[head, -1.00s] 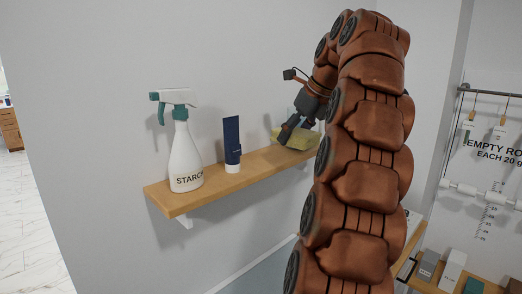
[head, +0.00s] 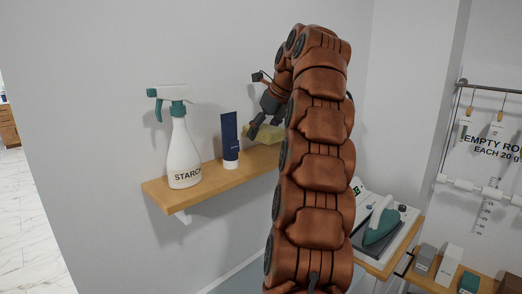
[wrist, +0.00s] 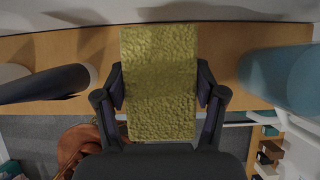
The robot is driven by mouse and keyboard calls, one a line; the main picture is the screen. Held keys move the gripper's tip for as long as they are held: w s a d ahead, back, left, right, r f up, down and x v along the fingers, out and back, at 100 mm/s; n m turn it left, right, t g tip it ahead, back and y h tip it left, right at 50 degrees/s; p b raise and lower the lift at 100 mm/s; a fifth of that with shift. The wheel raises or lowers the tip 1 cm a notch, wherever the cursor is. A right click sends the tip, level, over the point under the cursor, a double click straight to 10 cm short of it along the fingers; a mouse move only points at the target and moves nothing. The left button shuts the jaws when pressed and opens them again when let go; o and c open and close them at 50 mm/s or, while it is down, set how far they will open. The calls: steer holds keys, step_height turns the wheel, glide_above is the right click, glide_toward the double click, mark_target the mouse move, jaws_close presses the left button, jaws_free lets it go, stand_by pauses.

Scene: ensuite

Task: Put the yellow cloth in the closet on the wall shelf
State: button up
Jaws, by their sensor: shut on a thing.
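The yellow cloth (head: 262,134) is held in my gripper (head: 257,124) over the wooden wall shelf (head: 212,181). In the wrist view the cloth (wrist: 158,60) is a folded, textured strip between the two fingers (wrist: 160,92), which close on its sides. Wood shelf (wrist: 65,43) shows on both sides of it. I cannot tell whether its underside touches the shelf. My arm hides the shelf's right part in the head view.
A white starch spray bottle (head: 184,155) and a dark blue tube (head: 230,138) stand on the shelf, left of the cloth. A bluish object (wrist: 280,75) is at right in the wrist view. An iron (head: 381,222) sits lower right.

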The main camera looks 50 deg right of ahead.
mark_target(262, 154)
steer(key=shift+f, duration=0.35)
steer(key=shift+f, duration=0.25)
steer(key=shift+f+p, duration=0.55)
steer(key=shift+f, duration=0.65)
steer(key=shift+w+f+p, duration=0.2)
steer(key=shift+f+p, duration=0.25)
steer(key=shift+f, duration=0.1)
steer(key=shift+f, duration=0.15)
steer(key=o, duration=1.2)
steer(key=shift+o, duration=0.2)
